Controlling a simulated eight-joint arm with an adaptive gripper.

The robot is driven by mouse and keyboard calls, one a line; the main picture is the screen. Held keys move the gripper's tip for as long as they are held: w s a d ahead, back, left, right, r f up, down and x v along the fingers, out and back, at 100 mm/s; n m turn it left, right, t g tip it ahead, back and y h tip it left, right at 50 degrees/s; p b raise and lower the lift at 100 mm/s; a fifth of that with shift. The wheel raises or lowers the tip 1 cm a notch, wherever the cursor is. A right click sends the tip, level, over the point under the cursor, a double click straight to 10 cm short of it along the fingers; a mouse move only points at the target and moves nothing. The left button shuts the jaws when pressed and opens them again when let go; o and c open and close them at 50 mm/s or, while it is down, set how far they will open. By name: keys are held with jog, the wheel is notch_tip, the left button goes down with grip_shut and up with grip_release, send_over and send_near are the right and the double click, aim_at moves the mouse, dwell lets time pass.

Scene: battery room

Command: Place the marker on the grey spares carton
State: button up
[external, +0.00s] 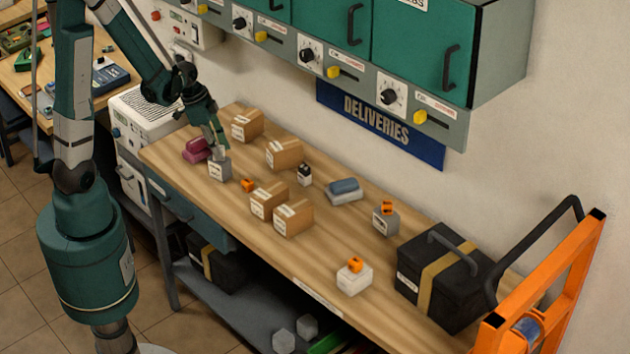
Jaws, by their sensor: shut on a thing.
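My gripper (217,150) is low over the far left part of the bench, shut at the top of a small grey carton (220,171) with a white label. The grip itself is too small to see clearly. A small orange marker (247,185) lies on the bench just right of this carton, apart from my gripper. Another grey carton (385,224) stands toward the right with an orange piece (387,208) on top. A whitish carton (352,281) near the front edge also bears an orange piece (355,265). The label words are unreadable.
Several brown boxes (283,155) stand around mid-bench. Pink items (196,150) lie close left of my gripper. A dark bottle (304,175), a blue-grey stack (344,190) and a black case (440,275) stand farther right. Wall cabinets (410,45) overhang the back.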

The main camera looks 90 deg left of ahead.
jog(key=shift+f, duration=0.2)
jog(key=o, duration=0.9)
jog(key=shift+r, duration=0.25)
jog(key=shift+p+v, duration=0.7)
jog(key=shift+v, duration=5.25)
